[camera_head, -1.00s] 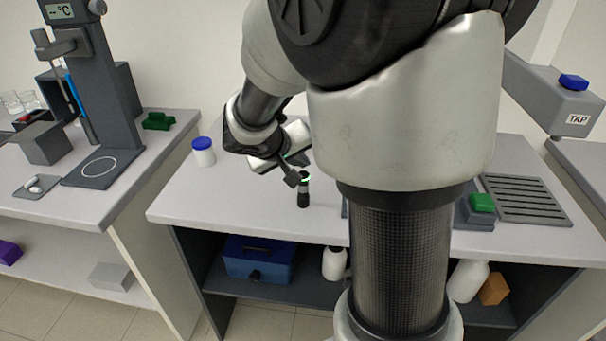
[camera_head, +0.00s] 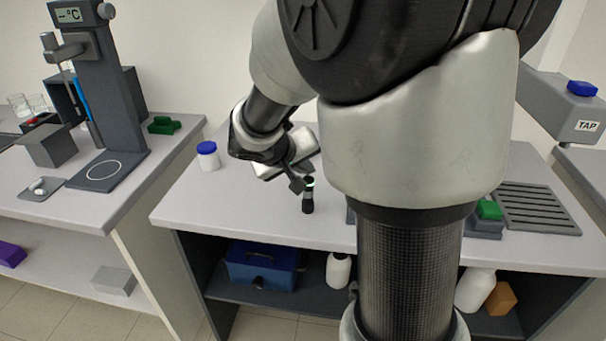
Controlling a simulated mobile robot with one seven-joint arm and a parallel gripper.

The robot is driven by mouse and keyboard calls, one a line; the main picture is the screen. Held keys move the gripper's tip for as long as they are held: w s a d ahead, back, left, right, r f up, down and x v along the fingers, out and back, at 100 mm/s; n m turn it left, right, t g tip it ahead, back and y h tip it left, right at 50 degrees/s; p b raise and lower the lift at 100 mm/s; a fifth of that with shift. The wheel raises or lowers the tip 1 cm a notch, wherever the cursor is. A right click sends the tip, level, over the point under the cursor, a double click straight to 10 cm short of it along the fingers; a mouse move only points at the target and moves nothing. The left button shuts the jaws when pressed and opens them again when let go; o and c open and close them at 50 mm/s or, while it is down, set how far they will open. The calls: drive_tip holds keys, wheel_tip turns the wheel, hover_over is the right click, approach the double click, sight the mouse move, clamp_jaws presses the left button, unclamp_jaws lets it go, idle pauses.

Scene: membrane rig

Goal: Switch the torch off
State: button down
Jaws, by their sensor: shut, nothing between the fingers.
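The torch (camera_head: 308,200) looks like a small black cylinder standing upright on the middle bench, near its front edge. A pale greenish band shows near its top. My gripper (camera_head: 298,185) is shut and empty, pointing down at the torch's upper left side. Its fingertips are at or very near the torch top; I cannot tell whether they touch it. The torch's switch is too small to make out.
A white jar with a blue lid (camera_head: 208,155) stands left on the bench (camera_head: 185,200). A grey stand (camera_head: 100,170) is on the left bench. A green-topped block (camera_head: 488,211) and a slotted grey tray (camera_head: 537,208) are at right. My arm hides the bench's middle.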

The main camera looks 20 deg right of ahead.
drive_tip(key=shift+f+b, duration=0.3)
drive_tip(key=shift+b, duration=0.1)
drive_tip(key=shift+r, duration=0.2)
idle(0.3)
drive_tip(key=shift+r+p, duration=0.4)
drive_tip(key=shift+r, duration=0.35)
drive_tip(key=shift+r, duration=0.1)
wheel_tip(320, 180, up, 6)
drive_tip(key=p, duration=0.3)
drive_tip(key=shift+p, duration=0.4)
idle(0.9)
